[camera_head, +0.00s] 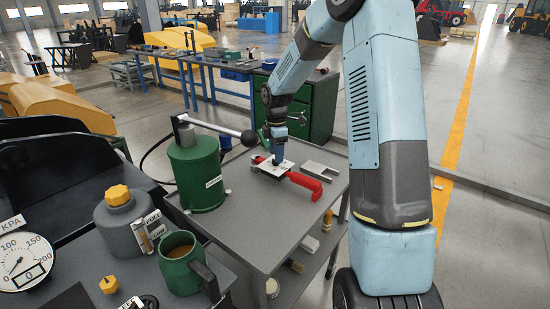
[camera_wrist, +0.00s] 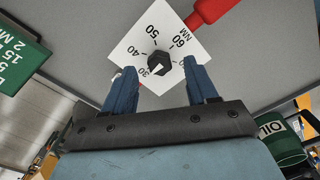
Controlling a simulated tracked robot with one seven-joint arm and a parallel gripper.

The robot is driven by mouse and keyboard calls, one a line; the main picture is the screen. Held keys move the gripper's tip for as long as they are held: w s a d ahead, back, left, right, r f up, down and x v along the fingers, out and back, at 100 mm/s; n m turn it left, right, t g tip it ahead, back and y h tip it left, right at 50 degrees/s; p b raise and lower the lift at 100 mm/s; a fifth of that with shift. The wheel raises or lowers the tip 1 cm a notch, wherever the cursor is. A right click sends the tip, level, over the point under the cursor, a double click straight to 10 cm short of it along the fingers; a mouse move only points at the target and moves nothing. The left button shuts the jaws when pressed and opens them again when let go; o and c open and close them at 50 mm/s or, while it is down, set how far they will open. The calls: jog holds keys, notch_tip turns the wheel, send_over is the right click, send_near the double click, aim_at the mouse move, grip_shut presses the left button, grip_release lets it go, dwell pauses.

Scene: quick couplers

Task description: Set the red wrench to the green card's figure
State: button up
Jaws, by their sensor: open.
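The red wrench (camera_head: 305,183) lies on the grey table with a white dial plate (camera_head: 265,167) at its left end. In the wrist view the red handle (camera_wrist: 212,10) runs off the top, and the plate (camera_wrist: 128,48) reads 30, 40, 50, 60 and NM. A dark hex knob (camera_wrist: 160,60) with a pale pointer sits at its centre. The pointer seems to face the 30 side. My gripper (camera_wrist: 160,66) is open, its blue fingers either side of the knob; contact cannot be told. A green card (camera_wrist: 16,62) with white writing is cut off at the left edge; its full text is not readable.
A green drum (camera_head: 194,172) stands left of the wrench. A grey tray (camera_head: 322,171) lies to its right. A green mug (camera_head: 178,262), a grey can (camera_head: 124,222) and a pressure gauge (camera_head: 24,262) are nearer me. The table's front is clear.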

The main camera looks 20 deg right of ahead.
jog(key=shift+f, duration=1.25)
